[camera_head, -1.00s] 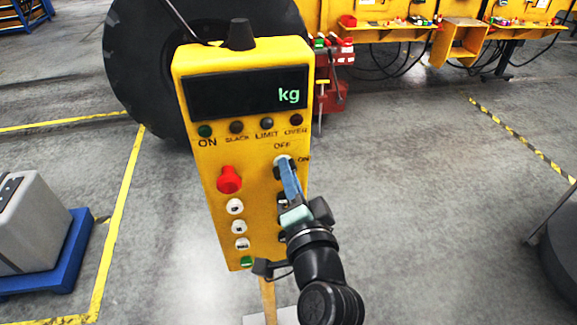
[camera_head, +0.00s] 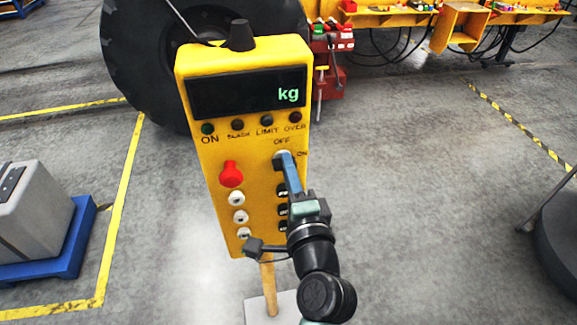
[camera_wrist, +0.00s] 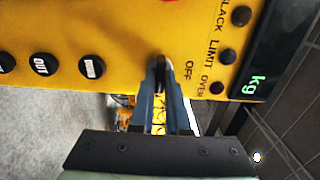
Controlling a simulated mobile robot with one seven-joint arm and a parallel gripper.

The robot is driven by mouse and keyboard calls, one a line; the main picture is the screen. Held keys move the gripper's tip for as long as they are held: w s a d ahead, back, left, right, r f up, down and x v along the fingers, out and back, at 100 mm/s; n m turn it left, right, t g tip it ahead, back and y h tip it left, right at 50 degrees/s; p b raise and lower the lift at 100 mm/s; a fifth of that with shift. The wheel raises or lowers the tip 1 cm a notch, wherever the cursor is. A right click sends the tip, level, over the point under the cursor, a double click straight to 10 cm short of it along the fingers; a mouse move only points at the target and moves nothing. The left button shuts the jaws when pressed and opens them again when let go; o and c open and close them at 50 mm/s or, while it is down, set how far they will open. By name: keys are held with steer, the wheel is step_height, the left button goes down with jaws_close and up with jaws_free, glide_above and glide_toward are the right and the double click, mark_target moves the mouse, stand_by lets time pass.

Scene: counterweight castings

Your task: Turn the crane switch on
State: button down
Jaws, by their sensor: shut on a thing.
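The crane switch (camera_wrist: 159,66) is a rotary knob on the right side of the yellow control box (camera_head: 207,170), with OFF printed above it and ON to its right. In the head view my gripper (camera_head: 283,158) covers most of it. In the wrist view the blue-grey fingers are shut on the dark knob, one on each side. The exact angle of the knob is hard to read. The display (camera_head: 248,93) on the box shows only "kg", and the ON lamp (camera_head: 208,128) looks dark green.
A red knob (camera_head: 231,174) and several white buttons (camera_head: 236,198) line the box's left side. Black buttons (camera_wrist: 92,67) sit below the switch. A large tyre (camera_head: 140,75) stands behind. A grey casting on a blue pallet (camera_head: 75,245) is at left. Floor at right is mostly clear.

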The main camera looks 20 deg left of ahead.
steer(key=c, duration=0.9)
jaws_free()
steer(key=shift+s, duration=0.1)
steer(key=b+v, duration=0.4)
steer(key=v, duration=0.9)
steer(key=shift+b, duration=0.4)
